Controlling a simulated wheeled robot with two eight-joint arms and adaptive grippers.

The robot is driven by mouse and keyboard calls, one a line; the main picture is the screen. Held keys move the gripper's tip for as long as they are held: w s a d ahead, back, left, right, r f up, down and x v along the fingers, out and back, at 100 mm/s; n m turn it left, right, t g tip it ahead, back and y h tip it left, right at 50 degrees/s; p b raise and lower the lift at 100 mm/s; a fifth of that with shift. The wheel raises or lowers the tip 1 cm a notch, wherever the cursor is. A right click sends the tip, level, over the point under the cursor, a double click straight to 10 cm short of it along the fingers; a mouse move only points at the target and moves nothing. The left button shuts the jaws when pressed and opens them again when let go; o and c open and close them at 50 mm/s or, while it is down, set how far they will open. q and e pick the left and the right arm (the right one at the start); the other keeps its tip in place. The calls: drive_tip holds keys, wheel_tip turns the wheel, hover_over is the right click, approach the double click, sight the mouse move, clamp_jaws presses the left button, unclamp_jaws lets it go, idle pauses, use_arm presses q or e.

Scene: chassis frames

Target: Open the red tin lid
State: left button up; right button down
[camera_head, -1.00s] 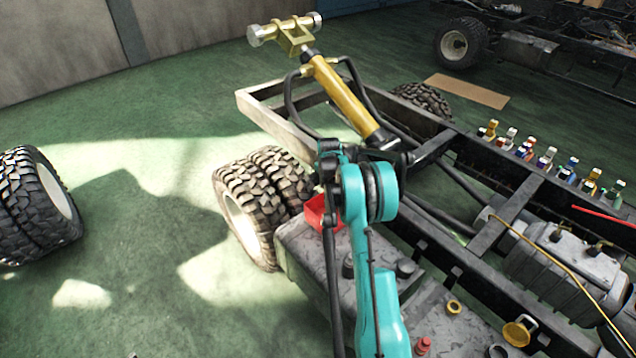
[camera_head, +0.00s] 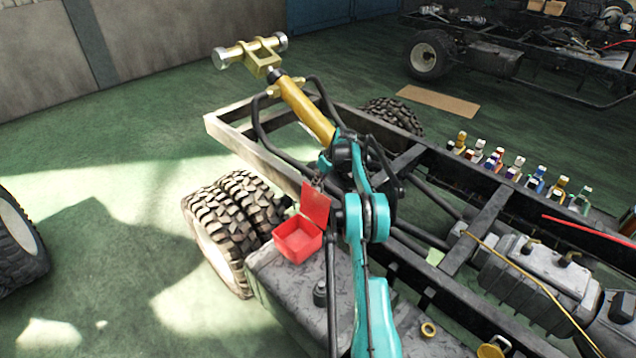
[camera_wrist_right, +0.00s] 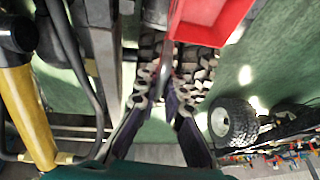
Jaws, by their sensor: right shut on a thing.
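My left gripper is not in view.
Twin tyres (camera_head: 235,215) are left of the tin. A yellow cylinder (camera_head: 305,112) lies across the chassis frame behind my arm. Several small bottles (camera_head: 515,167) line the frame at right.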

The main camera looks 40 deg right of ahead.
drive_tip(key=shift+w+d, duration=0.15)
drive_tip(key=shift+w, duration=0.05)
idle(0.3)
drive_tip(key=c, duration=1.6)
unclamp_jaws()
drive_tip(key=shift+r, duration=0.1)
drive_tip(key=v, duration=1.2)
drive_tip(key=shift+s+d, duration=0.1)
drive_tip(key=shift+s, duration=0.15)
